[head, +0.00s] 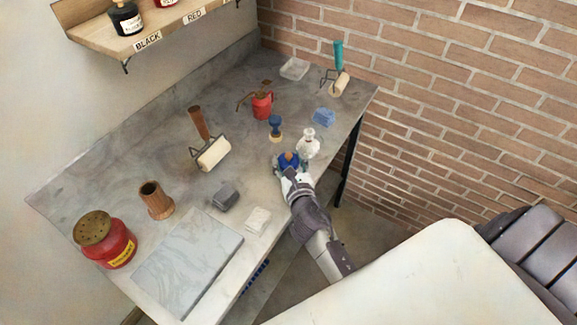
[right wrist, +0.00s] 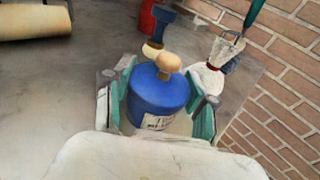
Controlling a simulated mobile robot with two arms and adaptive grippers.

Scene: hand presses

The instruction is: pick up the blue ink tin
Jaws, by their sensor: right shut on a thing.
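The blue ink tin (head: 285,164) stands near the front edge of the grey table, towards its right end. In the right wrist view it is a blue round tin (right wrist: 158,98) with a pale label low on its side and a tan knob above it. My right gripper (head: 289,168) reaches in from the front. Its teal-padded fingers (right wrist: 160,105) are on both sides of the tin and shut on it. Whether the tin touches the table is hidden by the gripper. My left gripper is not in view.
A roller (head: 213,154), grey block (head: 225,196) and marble slab (head: 188,262) lie to the left.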

